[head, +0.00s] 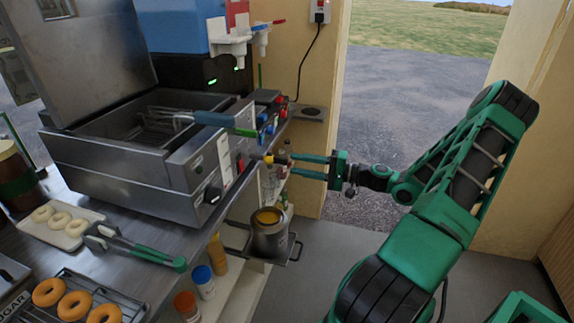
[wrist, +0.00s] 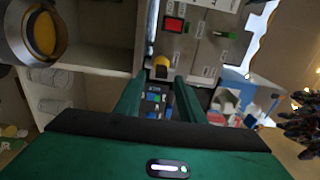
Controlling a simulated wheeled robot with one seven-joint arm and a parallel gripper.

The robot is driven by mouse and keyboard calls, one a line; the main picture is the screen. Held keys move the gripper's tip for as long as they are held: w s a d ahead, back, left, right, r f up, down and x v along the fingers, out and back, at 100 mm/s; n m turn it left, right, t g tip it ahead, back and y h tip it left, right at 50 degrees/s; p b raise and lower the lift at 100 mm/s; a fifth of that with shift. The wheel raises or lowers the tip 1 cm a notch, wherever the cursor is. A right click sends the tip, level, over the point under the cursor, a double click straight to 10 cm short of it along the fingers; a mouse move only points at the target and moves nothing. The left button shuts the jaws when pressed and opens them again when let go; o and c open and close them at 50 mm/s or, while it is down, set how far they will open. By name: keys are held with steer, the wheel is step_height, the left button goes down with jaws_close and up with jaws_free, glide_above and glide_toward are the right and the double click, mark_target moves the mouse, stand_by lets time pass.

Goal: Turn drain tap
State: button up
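The drain tap (head: 268,158) has a yellow-orange handle and sticks out from the front of the steel fryer (head: 125,165), low near its right corner. My gripper (head: 291,164) points left at the tap, with its green fingers apart and nothing held. In the wrist view the tap's yellow end (wrist: 161,66) with a dark face shows in the gap between the fingertips (wrist: 160,80), a little beyond them. I cannot tell whether either finger touches it. A metal pot (head: 268,238) with orange-yellow contents stands below the tap; it also shows in the wrist view (wrist: 62,30).
A fry basket (head: 165,118) with a blue-green handle sits in the fryer. Tongs (head: 130,243), a tray of pale rings (head: 90,232) and a rack of browned doughnuts (head: 128,300) lie on the counter. Bottles (head: 204,282) stand below its edge. Floor (head: 330,255) right of the pot is clear.

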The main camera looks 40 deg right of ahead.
steer(key=v, duration=0.6)
steer(key=shift+f, duration=0.1)
stand_by(0.4)
steer(key=s+a+f+n+g+h, duration=0.1)
steer(key=s+a+f+n+g, duration=0.15)
steer(key=a+g, duration=0.25)
steer(key=s+a+f+n+g+h, duration=0.2)
steer(key=s+a+g, duration=0.1)
steer(key=a+g, duration=0.3)
steer(key=s+a+r+g+h, duration=0.1)
steer(key=s+r+h, duration=0.3)
steer(key=s, duration=0.6)
steer(key=s+r+g+h, duration=0.2)
steer(key=s+r+h, duration=0.1)
steer(key=s+r, duration=0.6)
steer(key=shift+s+a+r+m+h, duration=0.3)
steer(key=shift+s+a+m+h, duration=0.1)
steer(key=shift+s, duration=0.7)
